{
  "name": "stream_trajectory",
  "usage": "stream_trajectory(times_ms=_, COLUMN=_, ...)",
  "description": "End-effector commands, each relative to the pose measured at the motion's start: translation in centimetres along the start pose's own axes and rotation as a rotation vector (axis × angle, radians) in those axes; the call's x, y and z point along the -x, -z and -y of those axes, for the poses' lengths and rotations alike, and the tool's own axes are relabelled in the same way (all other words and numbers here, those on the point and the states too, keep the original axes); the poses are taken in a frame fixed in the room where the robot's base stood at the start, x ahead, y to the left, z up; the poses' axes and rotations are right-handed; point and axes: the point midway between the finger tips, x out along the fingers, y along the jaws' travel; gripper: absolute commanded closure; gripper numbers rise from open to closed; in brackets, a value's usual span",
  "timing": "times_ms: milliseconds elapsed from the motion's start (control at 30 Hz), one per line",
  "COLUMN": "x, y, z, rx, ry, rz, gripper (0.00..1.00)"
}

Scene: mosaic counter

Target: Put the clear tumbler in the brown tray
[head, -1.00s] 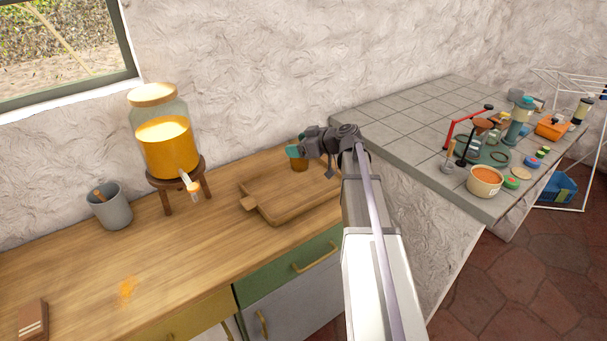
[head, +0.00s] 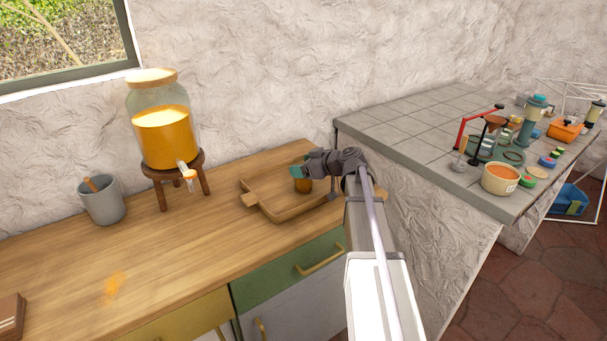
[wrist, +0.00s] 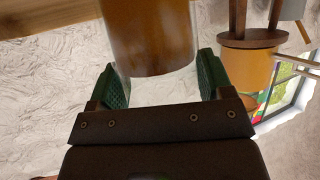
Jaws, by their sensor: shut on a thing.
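The clear tumbler (head: 303,185) holds orange-brown liquid and stands upright between the teal finger pads of my gripper (head: 299,172). In the wrist view the tumbler (wrist: 148,35) fills the gap between the two green pads of my gripper (wrist: 162,72), and the picture is upside down. My gripper is shut on it. The brown tray (head: 262,208) is a wooden, handled tray on the counter. The tumbler appears over the tray's inside; I cannot tell whether its base touches the tray floor.
A juice dispenser (head: 165,135) on a wooden stand and a grey cup (head: 101,203) are at the left on the wooden counter (head: 170,250). An orange spill (head: 114,286) lies near the front. A cluttered tiled counter (head: 400,132) is at the right.

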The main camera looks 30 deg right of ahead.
Motion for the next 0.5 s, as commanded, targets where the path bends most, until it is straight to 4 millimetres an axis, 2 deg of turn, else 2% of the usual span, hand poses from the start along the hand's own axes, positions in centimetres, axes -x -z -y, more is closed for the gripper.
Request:
stream_trajectory(times_ms=233, x=-0.07, y=-0.17, z=0.01, rx=0.0, ry=0.0, rz=0.0, gripper=0.69)
stream_trajectory(times_ms=267, x=-0.03, y=-0.09, z=0.01, rx=0.0, ry=0.0, rz=0.0, gripper=0.25)
stream_trajectory(times_ms=500, x=0.0, y=-0.02, z=0.01, rx=0.0, ry=0.0, rz=0.0, gripper=0.02)
